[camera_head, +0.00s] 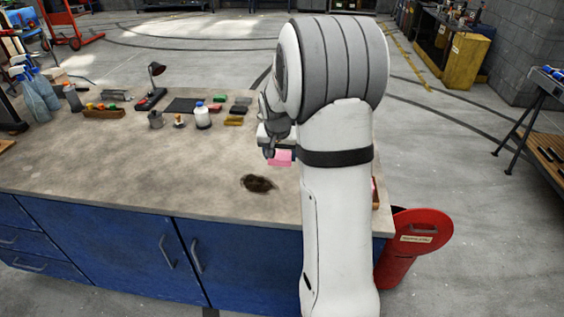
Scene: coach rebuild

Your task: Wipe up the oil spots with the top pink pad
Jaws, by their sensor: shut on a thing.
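My gripper (268,153) is low over the workbench top (120,165), partly hidden behind my own arm. A pink pad (280,158) shows at its fingers, and the gripper is shut on it. The pad looks close to the bench surface; I cannot tell whether it touches. A dark brown oil spot (258,183) lies on the bench in front of the pad, a little to its left. My arm hides the right part of the bench, so other spots or pads there cannot be seen.
A white bottle (202,118), a small metal can (155,120), several coloured blocks (234,121) and a desk lamp (154,85) stand toward the back. Spray bottles (40,98) are at the left. The bench's front left is clear.

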